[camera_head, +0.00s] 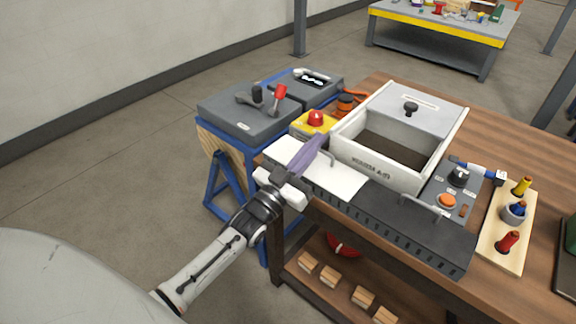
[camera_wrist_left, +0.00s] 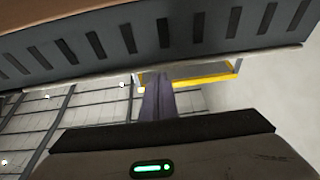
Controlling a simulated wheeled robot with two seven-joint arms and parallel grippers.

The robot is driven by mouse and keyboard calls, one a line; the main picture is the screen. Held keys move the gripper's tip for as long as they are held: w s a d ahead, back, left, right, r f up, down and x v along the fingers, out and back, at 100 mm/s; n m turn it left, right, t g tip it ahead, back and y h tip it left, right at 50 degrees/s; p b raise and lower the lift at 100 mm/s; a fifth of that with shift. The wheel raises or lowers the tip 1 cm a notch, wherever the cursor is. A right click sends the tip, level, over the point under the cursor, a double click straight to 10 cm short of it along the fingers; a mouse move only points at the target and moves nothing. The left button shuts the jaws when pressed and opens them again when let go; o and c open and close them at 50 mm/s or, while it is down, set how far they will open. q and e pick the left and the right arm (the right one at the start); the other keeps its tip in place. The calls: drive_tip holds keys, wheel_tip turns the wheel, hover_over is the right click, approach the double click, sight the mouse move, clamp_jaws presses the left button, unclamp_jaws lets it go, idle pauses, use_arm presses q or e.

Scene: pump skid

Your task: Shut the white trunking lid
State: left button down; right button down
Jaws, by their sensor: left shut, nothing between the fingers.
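The white trunking lid (camera_head: 340,179) lies along the left part of the dark slotted trunking (camera_head: 400,238) at the bench's front edge. It looks flat or nearly flat on top; I cannot tell whether a small gap is left under it. A grey bar handle (camera_head: 327,158) stands on it. My left gripper (camera_head: 314,143) is shut and empty, its purple-grey fingers across the lid in the head view, hiding part of it. Contact is unclear. The left wrist view shows the shut fingers (camera_wrist_left: 157,98) below the slotted trunking wall (camera_wrist_left: 120,40). My right gripper is out of view.
Behind the lid stand a white box (camera_head: 375,170) with a grey cover and a yellow box with a red button (camera_head: 315,120). A blue stand (camera_head: 215,145) is at left.

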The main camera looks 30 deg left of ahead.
use_arm(q)
drive_tip(key=shift+r, duration=0.1)
drive_tip(key=s+a+r+p, duration=0.1)
drive_tip(key=s+r+p, duration=0.3)
drive_tip(key=s+r, duration=0.5)
drive_tip(key=shift+a+r, duration=0.15)
drive_tip(key=g, duration=0.6)
approach(311, 166)
drive_tip(key=s+d+f, duration=0.3)
drive_tip(key=s+d, duration=0.1)
drive_tip(key=d, duration=0.1)
drive_tip(key=s+d+f+g, duration=0.2)
drive_tip(key=s+f+g, duration=0.1)
drive_tip(key=s+f, duration=0.5)
drive_tip(key=s+d+f+g, duration=0.3)
drive_tip(key=s+f+g, duration=0.1)
drive_tip(key=s+f, duration=0.4)
drive_tip(key=shift+s+y, duration=0.25)
drive_tip(key=shift+y, duration=0.05)
